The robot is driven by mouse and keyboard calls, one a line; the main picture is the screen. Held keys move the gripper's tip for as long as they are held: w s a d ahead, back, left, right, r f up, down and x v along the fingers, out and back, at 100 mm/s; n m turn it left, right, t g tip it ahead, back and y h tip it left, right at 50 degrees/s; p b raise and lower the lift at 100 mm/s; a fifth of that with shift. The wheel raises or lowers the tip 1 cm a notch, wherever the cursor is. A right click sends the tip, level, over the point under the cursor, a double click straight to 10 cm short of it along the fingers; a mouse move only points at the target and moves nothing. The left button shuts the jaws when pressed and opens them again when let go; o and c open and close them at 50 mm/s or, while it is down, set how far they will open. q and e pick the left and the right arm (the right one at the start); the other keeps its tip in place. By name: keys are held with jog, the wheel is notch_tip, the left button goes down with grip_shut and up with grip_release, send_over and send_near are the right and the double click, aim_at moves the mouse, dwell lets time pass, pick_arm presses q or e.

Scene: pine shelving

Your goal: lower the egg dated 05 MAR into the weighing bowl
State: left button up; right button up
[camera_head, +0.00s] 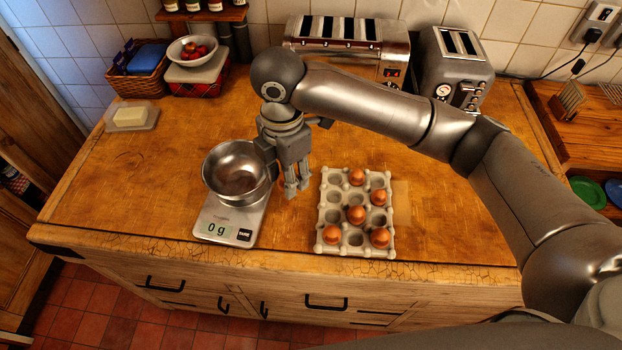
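The weighing bowl (232,172) is a steel bowl on a kitchen scale (218,222) whose display reads 0 g. It looks empty. To its right a pale egg tray (326,216) holds several brown eggs, such as one at the back (357,177), one in the middle (355,215) and one at the front right (380,237). Other cups are empty. No date is legible on any egg. My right gripper (297,193) points down between bowl and tray, with no egg visible in it. Its fingers look close together; whether they are shut is unclear. My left gripper is out of view.
A butter dish (131,117) is at the back left, near a wicker basket (140,72) and a small bowl of red items (193,50). Two toasters (350,45) (455,68) stand at the back. The counter's left front is clear.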

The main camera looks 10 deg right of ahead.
jog(key=w+a+f+b, duration=0.2)
jog(key=w+a+b, duration=0.3)
jog(key=w+a, duration=0.8)
jog(key=shift+w+a+f, duration=0.4)
jog(key=shift+w, duration=0.45)
dwell(0.5)
jog(key=shift+f+b, duration=1.65)
jog(key=shift+f, duration=1.75)
jog(key=shift+f+b, duration=1.9)
jog(key=shift+f, duration=0.55)
